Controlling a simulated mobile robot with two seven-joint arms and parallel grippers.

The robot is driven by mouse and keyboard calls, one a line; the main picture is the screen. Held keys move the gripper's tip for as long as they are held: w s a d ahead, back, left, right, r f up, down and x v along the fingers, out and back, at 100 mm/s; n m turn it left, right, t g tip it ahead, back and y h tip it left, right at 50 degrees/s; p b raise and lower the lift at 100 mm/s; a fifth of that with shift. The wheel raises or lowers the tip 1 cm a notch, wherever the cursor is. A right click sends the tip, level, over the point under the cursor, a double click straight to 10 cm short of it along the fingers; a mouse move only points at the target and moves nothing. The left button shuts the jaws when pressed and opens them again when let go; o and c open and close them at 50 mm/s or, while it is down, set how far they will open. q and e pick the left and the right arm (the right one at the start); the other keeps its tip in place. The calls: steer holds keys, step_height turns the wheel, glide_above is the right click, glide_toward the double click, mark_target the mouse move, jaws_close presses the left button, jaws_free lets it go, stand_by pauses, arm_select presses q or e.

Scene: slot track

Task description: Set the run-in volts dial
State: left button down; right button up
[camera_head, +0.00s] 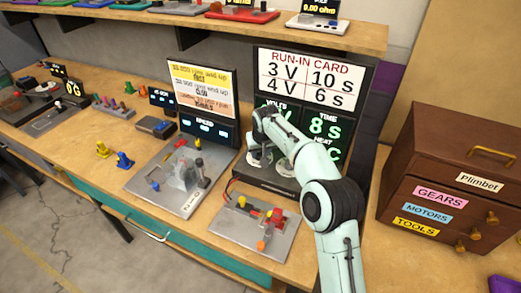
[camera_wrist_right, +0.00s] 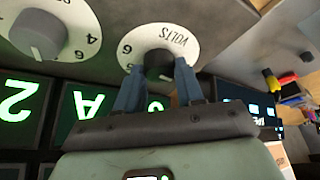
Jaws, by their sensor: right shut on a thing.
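The white volts dial (camera_wrist_right: 172,38) shows upside down in the wrist view, with numbers on its rim. My right gripper (camera_wrist_right: 158,72) is shut on its dark knob, one finger on each side. In the head view the right gripper (camera_head: 259,150) is at the left dial of the run-in panel (camera_head: 262,184), and the arm hides part of it. The green screen (camera_head: 326,128) reads 8 s under TIME; the volts figure is hidden behind my arm. The run-in card (camera_head: 311,78) reads 3 V, 10 s and 4 V, 6 s. The left gripper is out of view.
A second dial (camera_wrist_right: 62,30) sits beside the volts dial. A grey plate with red and orange parts (camera_head: 255,226) lies in front of the panel. A test rig (camera_head: 180,180) stands to the left. A brown drawer cabinet (camera_head: 446,175) stands at right.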

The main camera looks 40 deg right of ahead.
steer(key=m+p, duration=0.1)
steer(key=m, duration=0.1)
steer(key=m+g+h+p, duration=0.1)
steer(key=m, duration=0.1)
steer(key=shift+w+a+r, duration=0.15)
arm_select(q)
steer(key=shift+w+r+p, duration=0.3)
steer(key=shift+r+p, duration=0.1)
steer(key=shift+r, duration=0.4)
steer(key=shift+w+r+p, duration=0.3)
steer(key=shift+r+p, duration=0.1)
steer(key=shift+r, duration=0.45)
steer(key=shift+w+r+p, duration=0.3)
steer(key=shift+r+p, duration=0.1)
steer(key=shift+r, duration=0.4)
arm_select(e)
steer(key=shift+m+g+h, duration=0.5)
steer(key=shift+m, duration=1.2)
steer(key=o, duration=1)
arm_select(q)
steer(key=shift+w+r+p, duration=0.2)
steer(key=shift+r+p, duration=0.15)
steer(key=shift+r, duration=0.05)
arm_select(e)
steer(key=v, duration=1.3)
